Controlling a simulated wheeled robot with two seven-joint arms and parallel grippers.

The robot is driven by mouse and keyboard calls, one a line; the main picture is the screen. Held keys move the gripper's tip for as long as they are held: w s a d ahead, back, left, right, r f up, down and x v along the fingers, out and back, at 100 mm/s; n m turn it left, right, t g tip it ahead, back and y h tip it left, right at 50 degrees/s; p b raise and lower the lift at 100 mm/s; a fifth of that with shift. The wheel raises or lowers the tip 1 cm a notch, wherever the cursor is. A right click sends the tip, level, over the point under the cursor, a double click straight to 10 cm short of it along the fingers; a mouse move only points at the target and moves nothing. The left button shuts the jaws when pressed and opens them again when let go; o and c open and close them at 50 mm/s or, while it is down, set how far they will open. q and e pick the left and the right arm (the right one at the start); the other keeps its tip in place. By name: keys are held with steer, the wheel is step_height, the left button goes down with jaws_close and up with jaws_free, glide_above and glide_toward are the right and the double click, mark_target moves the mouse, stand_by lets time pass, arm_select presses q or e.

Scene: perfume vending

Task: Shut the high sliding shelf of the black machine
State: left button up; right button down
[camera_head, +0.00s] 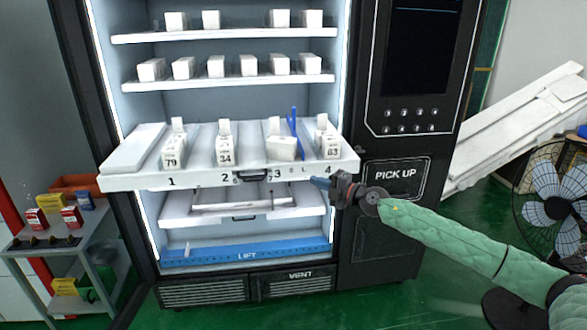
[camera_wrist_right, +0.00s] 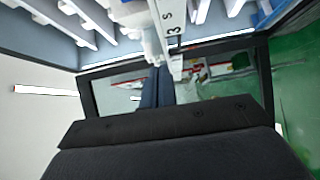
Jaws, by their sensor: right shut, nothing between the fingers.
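The black machine (camera_head: 413,130) stands open-fronted in the middle of the head view. Its high sliding shelf (camera_head: 205,180), white with slots numbered 1 to 4, sticks out towards me and has a dark handle in its front. White boxes and a blue upright piece stand on it. My right gripper (camera_head: 318,182) is shut and empty at the front lip, near the shelf's right end. In the right wrist view, the shut fingers (camera_wrist_right: 158,84) point at the shelf's white front (camera_wrist_right: 168,28); I cannot tell whether they touch it. My left gripper is out of view.
A lower white shelf (camera_head: 180,208) also sticks out a little below, above the blue LIFT bar (camera_head: 190,257). Fixed shelves with white boxes are above. A small side rack (camera_head: 50,247) stands at the left and a fan (camera_head: 553,195) at the right.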

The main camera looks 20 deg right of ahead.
steer(key=p, duration=0.3)
glide_toward(285, 165)
steer(key=a, duration=0.3)
steer(key=w, duration=0.4)
steer(key=shift+w+r, duration=0.1)
steer(key=shift+w, duration=0.15)
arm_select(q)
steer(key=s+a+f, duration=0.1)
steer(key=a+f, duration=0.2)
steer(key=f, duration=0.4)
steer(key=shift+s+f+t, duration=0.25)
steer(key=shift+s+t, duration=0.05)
arm_select(e)
steer(key=shift+w, duration=0.3)
steer(key=shift+w, duration=0.1)
